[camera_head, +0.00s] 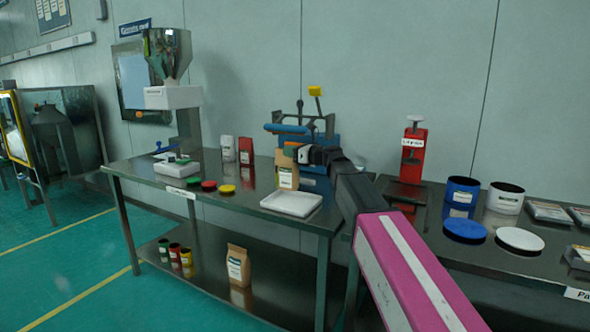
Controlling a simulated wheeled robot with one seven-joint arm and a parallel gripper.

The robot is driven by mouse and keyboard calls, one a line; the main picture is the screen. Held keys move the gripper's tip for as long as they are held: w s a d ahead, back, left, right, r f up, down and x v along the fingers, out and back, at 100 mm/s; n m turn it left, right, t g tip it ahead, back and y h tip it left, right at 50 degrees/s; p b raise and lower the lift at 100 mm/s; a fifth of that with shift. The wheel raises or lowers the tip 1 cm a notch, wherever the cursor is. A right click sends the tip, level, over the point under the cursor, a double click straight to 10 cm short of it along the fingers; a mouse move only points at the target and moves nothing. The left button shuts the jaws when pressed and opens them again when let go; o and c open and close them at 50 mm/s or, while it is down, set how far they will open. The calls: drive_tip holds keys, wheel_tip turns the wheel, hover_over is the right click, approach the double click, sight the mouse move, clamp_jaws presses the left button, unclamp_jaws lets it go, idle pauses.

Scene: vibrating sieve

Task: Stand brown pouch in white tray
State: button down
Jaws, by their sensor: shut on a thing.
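The brown pouch (287,178) is upright, with a pale label on its front. My gripper (293,151) is shut on its top, reaching in from the right. The white tray (291,204) is shallow and empty, near the front right corner of the left steel table. The pouch shows just above the tray's back edge in the picture. I cannot tell whether its base hangs free or touches the table. The fingertips are small and partly hidden.
A blue press-like machine (318,140) stands behind the pouch. White (228,148) and red (246,151) pouches stand to the left, behind several coloured lids. Another brown pouch (238,266) stands on the lower shelf. A red device (413,155) stands on the right table.

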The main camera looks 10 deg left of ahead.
sight(297, 167)
drive_tip(key=shift+s+d+f, duration=0.4)
drive_tip(key=shift+d+f, duration=0.1)
drive_tip(key=shift+d, duration=0.1)
drive_tip(key=shift+s+d+f, duration=0.35)
drive_tip(key=shift+d+f, duration=0.1)
drive_tip(key=shift+d, duration=0.1)
drive_tip(key=shift+f, duration=1.9)
drive_tip(key=c, duration=1.3)
unclamp_jaws()
drive_tip(key=shift+d, duration=0.1)
drive_tip(key=v, duration=1.1)
drive_tip(key=shift+s+d, duration=0.15)
drive_tip(key=shift+d, duration=0.2)
drive_tip(key=shift+s, duration=0.1)
